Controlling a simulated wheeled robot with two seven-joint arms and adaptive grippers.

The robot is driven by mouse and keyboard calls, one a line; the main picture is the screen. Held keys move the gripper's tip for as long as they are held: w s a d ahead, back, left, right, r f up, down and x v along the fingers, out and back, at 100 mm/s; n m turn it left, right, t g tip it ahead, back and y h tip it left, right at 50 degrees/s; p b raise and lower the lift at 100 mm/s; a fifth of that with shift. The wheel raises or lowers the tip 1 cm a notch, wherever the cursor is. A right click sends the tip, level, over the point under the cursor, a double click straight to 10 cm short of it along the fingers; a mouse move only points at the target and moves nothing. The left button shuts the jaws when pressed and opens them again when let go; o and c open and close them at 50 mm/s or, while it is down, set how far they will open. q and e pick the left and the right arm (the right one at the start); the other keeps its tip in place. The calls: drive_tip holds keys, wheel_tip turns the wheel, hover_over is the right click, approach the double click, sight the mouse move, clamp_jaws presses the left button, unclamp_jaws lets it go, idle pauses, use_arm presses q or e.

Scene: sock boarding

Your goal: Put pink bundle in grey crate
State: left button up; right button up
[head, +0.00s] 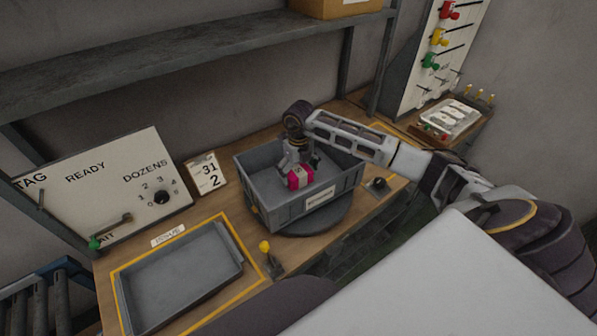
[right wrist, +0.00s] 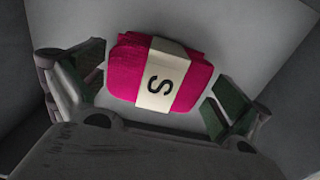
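The pink bundle (head: 299,178) has a white band marked S and is inside the grey crate (head: 333,204). In the right wrist view the pink bundle (right wrist: 190,80) appears to lie flat on the crate's pale floor. My right gripper (head: 297,168) reaches down into the crate over the bundle. Its fingers (right wrist: 158,90) are spread on either side of the bundle, open, with the left finger very close to it. The crate stands on a dark round turntable. My left gripper is not in view.
A grey tray (head: 180,277) lies inside a yellow outline at the left of the bench. A yellow-knobbed lever (head: 268,256) and a black knob (head: 378,185) stand near the crate. A white panel (head: 103,190) and a shelf (head: 180,55) are behind.

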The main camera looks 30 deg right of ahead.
sight(299, 170)
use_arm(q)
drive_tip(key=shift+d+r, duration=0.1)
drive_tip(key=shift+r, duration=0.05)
use_arm(e)
drive_tip(key=shift+r, duration=0.25)
drive_tip(key=shift+r, duration=0.35)
wheel_tip(299, 170, up, 4)
drive_tip(key=shift+r, duration=0.2)
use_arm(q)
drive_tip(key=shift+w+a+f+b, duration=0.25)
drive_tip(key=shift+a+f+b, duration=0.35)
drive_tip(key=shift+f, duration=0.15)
use_arm(e)
wheel_tip(299, 170, up, 7)
drive_tip(key=shift+f, duration=0.15)
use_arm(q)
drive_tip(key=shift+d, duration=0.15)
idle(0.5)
